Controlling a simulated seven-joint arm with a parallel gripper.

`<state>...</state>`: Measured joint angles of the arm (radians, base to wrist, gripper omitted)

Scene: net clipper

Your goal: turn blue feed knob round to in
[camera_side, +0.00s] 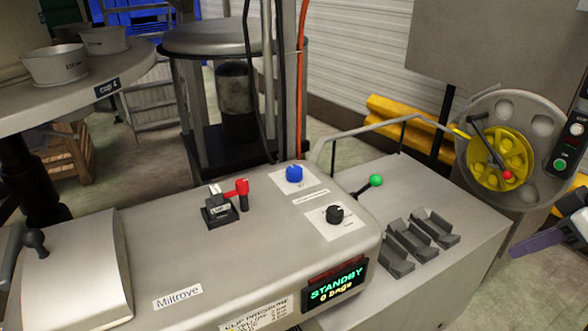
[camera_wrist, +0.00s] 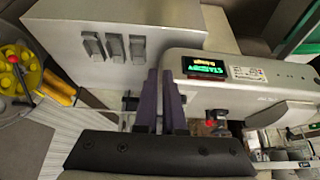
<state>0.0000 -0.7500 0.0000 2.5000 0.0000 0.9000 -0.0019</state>
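The blue feed knob (camera_side: 294,174) stands on the flat top of the grey machine, beside a small white label too blurred to read. Its pointing direction is not clear. I cannot make it out in the wrist view. My gripper (camera_side: 515,250) shows only as a purple finger at the right edge of the side view, far right of the knob and apart from it. In the wrist view both purple fingers of my gripper (camera_wrist: 159,75) lie close together with nothing seen between them; whether they are fully shut is unclear.
Near the knob are a red-handled lever (camera_side: 238,188), a black knob (camera_side: 335,214) and a green-balled lever (camera_side: 375,181). The display (camera_side: 336,285) reads STANDBY, 0 bags.

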